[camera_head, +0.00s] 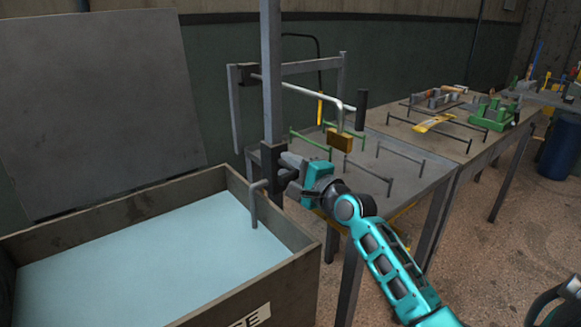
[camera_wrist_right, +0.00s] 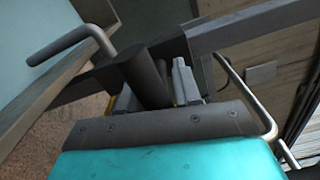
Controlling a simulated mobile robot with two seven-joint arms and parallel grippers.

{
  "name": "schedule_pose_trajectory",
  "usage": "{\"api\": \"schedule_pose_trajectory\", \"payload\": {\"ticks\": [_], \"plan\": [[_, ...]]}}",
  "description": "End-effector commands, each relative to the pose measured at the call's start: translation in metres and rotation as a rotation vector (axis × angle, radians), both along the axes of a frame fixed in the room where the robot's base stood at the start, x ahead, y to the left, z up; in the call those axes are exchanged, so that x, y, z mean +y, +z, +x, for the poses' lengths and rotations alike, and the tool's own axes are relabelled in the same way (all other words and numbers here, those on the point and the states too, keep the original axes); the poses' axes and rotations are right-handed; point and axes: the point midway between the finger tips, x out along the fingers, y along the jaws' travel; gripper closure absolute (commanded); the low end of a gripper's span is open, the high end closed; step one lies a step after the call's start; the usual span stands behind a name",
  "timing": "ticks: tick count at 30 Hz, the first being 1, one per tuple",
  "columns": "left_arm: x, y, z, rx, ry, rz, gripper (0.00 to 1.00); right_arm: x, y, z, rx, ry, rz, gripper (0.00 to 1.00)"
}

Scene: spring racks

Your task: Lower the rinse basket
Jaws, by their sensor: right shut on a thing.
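The rinse tank (camera_head: 130,215) at the left holds pale blue liquid; its lid stands open. No basket shows, so it may be hidden under the liquid. A grey post (camera_head: 271,70) rises at the tank's right side, with a dark bracket (camera_head: 270,160) low on it. A bent grey rod (camera_head: 255,205) hangs over the tank's right wall; it also shows in the right wrist view (camera_wrist_right: 75,45). My right gripper (camera_head: 290,172) is shut on a dark round handle (camera_wrist_right: 143,78) beside the post. My left gripper is out of view.
Several low rails stand on that table. A farther bench (camera_head: 455,150) carries green and yellow parts. The floor at right is mostly clear.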

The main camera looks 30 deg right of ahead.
Motion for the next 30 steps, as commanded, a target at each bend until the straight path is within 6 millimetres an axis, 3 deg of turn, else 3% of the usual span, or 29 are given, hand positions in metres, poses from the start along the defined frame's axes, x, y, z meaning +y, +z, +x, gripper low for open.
{"api": "schedule_pose_trajectory", "payload": {"ticks": [1,2,8,20,30], "plan": [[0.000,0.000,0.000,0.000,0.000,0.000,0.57,0.002,-0.009,0.000,0.019,0.004,0.008,1.00],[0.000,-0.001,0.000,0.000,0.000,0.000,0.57,0.002,-0.009,-0.001,0.019,0.004,0.008,0.65],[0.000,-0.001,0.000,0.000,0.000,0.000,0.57,0.001,-0.008,0.000,0.017,0.002,0.005,0.47],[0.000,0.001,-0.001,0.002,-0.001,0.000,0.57,-0.001,-0.005,-0.011,0.011,0.000,0.001,0.47],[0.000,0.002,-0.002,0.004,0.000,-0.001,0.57,-0.005,-0.007,-0.073,0.015,0.001,0.001,0.47]]}}
